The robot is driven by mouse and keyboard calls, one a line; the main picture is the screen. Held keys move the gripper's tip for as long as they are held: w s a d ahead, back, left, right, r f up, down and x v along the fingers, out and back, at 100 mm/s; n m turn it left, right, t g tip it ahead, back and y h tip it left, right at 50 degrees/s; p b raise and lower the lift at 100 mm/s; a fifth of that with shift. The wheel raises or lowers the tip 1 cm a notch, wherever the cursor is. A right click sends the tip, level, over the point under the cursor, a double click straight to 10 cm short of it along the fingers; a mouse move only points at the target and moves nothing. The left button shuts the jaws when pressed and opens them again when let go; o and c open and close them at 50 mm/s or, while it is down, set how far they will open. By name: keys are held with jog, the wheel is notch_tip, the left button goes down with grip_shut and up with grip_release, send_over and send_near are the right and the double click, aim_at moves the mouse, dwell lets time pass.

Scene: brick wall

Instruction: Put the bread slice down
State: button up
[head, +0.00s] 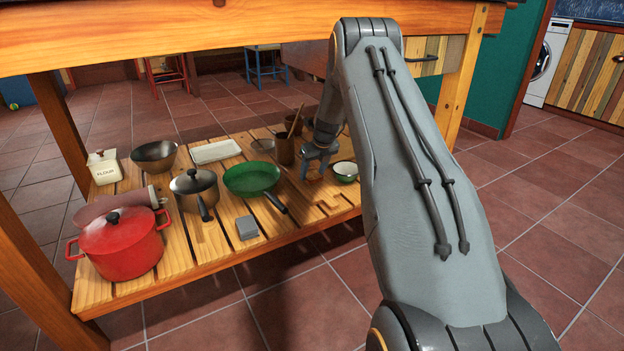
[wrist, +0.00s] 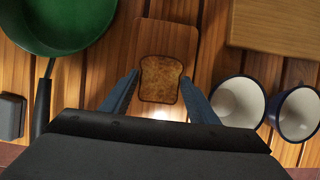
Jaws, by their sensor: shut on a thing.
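The bread slice (wrist: 160,80) is toasted brown with a darker crust. In the wrist view it lies flat-on to the camera between the two blue-grey fingers of my gripper (wrist: 159,77), which is shut on it. A small wooden board (wrist: 168,33) shows behind the slice. I cannot tell whether the slice touches the board. The slice is too small to make out clearly there.
The green pan (head: 251,178) is left of my gripper, its dark handle pointing forward. A grey block (head: 247,228) and red pot (head: 122,245) are further left. The tabletop (head: 180,25) overhangs the shelf.

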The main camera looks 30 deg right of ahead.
aim_at(315, 177)
jog(key=shift+f+b, duration=0.3)
jog(key=shift+f, duration=0.55)
jog(key=shift+f, duration=0.15)
jog(key=o, duration=1)
jog(key=shift+s+r+p, duration=0.1)
jog(key=shift+r+p, duration=0.2)
jog(key=shift+r, duration=0.15)
jog(key=s+r+p, duration=0.2)
jog(key=shift+s+r+p, duration=0.2)
jog(key=shift+r+p, duration=0.1)
jog(key=s+p, duration=0.1)
jog(key=s, duration=0.2)
jog(key=s+p, duration=0.1)
jog(key=s, duration=0.3)
jog(key=s+p, duration=0.1)
jog(key=s, duration=0.2)
jog(key=shift+s+d+f+p, duration=0.2)
jog(key=shift+s+f+p, duration=0.05)
jog(key=shift+p, duration=0.15)
